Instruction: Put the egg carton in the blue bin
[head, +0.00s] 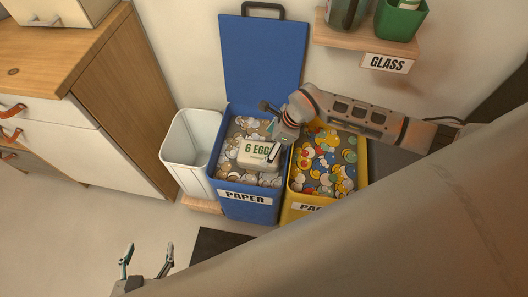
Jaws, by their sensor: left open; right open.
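The egg carton (257,154), pale with "6 EGGS" lettering, lies inside the blue bin (250,213) on top of round grey-brown filling. The bin's blue lid stands open at the back, and its front label reads "PAPER". My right gripper (268,130) is open over the right half of the bin. One of its fingers shows in front of the carton's right end; whether it touches the carton I cannot tell. My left gripper (146,262) is open and empty at the lower left, above the floor and far from the bin.
A yellow bin (362,178) with colourful round contents stands right of the blue bin, partly behind my arm. An empty white bin (187,150) stands left. A wooden cabinet (125,95) is further left. A shelf (345,38) labelled "GLASS" holds a green container (400,20).

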